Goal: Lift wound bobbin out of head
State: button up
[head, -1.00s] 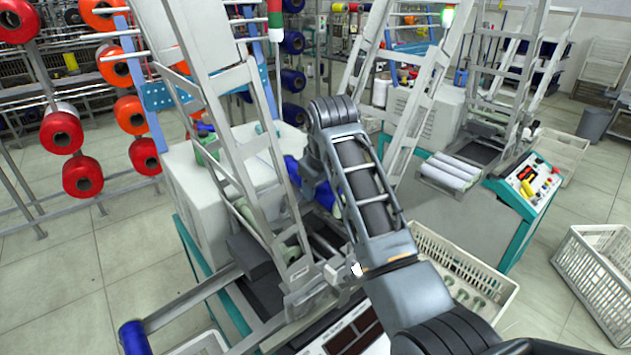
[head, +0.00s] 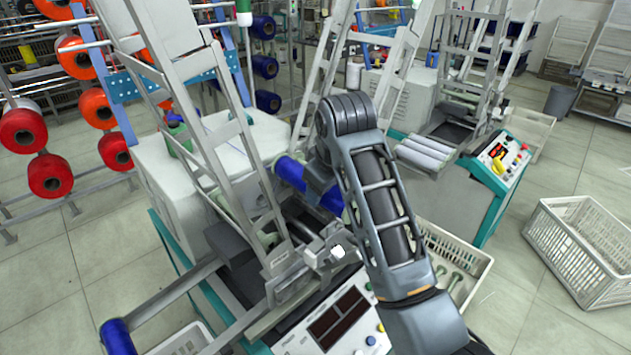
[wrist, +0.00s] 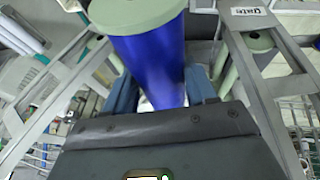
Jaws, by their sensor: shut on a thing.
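The wound bobbin (head: 289,172) is a thick blue roll with pale green ends. In the head view it lies tilted across the winding head (head: 278,262), partly hidden by my arm, with blue showing on both sides of my gripper (head: 316,183). In the wrist view the blue bobbin (wrist: 152,58) fills the upper middle, its pale green end toward the camera. My gripper (wrist: 165,92) is shut on it, with a blue finger on each side. Whether the bobbin still touches the head is hidden.
Slanted grey frame bars (head: 205,120) rise close to the left of my gripper. A control panel (head: 340,318) is below. A white crate (head: 470,262) with pale green tubes stands to the right.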

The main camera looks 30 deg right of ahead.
jog(key=s+d, duration=0.3)
jog(key=s, duration=0.7)
jog(key=s+d, duration=0.3)
jog(key=s, duration=0.7)
jog(key=shift+s+d, duration=0.15)
jog(key=shift+d, duration=0.15)
dwell(0.8)
